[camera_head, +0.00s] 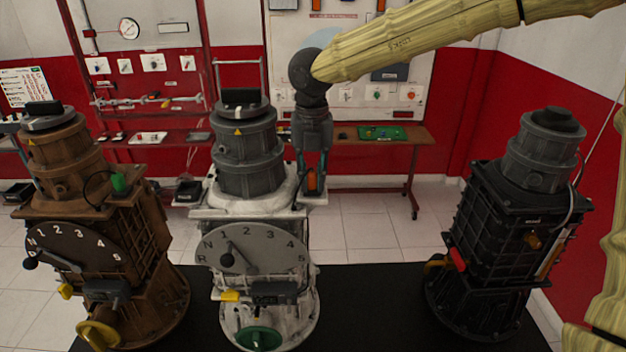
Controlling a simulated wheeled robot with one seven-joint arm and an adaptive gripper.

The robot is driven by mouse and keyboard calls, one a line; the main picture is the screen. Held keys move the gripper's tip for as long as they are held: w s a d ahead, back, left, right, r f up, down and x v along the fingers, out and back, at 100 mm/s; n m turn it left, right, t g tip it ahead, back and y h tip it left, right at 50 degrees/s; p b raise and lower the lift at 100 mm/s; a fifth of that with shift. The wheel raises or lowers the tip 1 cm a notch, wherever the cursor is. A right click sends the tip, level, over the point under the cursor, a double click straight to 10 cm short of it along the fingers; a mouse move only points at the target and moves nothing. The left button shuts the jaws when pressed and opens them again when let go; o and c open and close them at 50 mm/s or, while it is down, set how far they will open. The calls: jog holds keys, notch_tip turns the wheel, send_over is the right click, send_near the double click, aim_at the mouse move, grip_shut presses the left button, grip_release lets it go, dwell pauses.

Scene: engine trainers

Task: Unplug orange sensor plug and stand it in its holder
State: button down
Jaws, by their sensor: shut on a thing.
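My gripper (313,172) points down beside the right side of the middle white engine trainer (216,207). It is shut on the orange sensor plug (315,181), which shows between the fingertips, upright. The plug is close to the trainer's upper right edge; I cannot tell whether it still touches a socket or a holder there. The holder cannot be made out, as the gripper covers that spot. The white trainer has a grey dial plate (262,241), a yellow plug (230,296) and a green wheel (258,339).
A brown trainer (133,228) with a green plug (118,182) stands at left. A black trainer (490,225) with a red part (457,258) stands at right. A dark mat (375,300) lies bare between the white and black trainers. A bench (390,147) stands behind.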

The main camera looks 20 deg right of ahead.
aim_at(312, 171)
jog(key=shift+r, duration=0.15)
jog(key=shift+r+p, duration=0.9)
jog(key=shift+p, duration=0.1)
jog(key=shift+r, duration=1.05)
jog(key=shift+r, duration=0.25)
jog(key=shift+r, duration=0.65)
